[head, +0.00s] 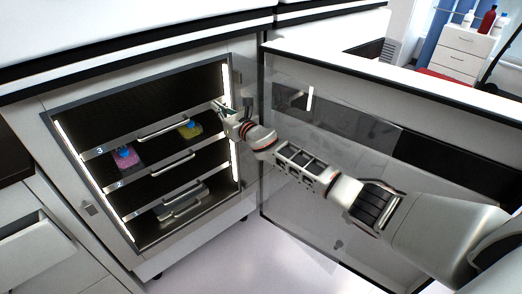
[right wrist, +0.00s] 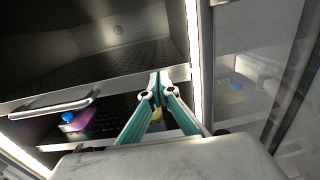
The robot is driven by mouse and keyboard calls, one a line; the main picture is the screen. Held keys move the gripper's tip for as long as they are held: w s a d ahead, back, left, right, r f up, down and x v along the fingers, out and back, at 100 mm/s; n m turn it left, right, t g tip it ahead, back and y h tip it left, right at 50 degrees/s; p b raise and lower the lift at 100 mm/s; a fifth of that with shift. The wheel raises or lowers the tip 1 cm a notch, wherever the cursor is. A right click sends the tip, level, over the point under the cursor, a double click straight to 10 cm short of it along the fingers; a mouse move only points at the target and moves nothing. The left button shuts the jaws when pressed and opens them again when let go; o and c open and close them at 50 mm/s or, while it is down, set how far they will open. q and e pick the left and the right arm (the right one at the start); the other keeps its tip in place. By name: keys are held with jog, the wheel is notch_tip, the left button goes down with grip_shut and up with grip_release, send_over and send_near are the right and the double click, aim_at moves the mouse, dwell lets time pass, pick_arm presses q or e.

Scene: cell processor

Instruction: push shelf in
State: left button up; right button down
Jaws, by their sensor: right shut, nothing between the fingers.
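The top shelf, marked 3, has a pale front rail (head: 97,151) and a bar handle (head: 170,127) inside the open cabinet (head: 190,232). In the right wrist view its rail (right wrist: 115,90) and handle (right wrist: 50,106) also show. My right gripper (head: 220,106) is shut and empty at the right end of this rail. In the right wrist view its closed teal fingers (right wrist: 155,78) overlap the rail near the lit side strip; I cannot tell whether they touch. My left gripper is not in view.
A pink flask (head: 126,160) and a yellow flask (head: 190,130) stand below the top rail. Lower shelves have handles (head: 172,165) too. The open glass door (head: 300,200) lies behind my right arm. An open drawer (head: 38,240) is at lower left.

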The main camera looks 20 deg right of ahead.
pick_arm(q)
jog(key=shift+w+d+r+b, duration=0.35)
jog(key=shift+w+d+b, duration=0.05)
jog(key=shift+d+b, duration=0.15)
pick_arm(e)
jog(key=x, duration=0.2)
jog(key=shift+w+r, duration=0.25)
jog(key=shift+w, duration=0.05)
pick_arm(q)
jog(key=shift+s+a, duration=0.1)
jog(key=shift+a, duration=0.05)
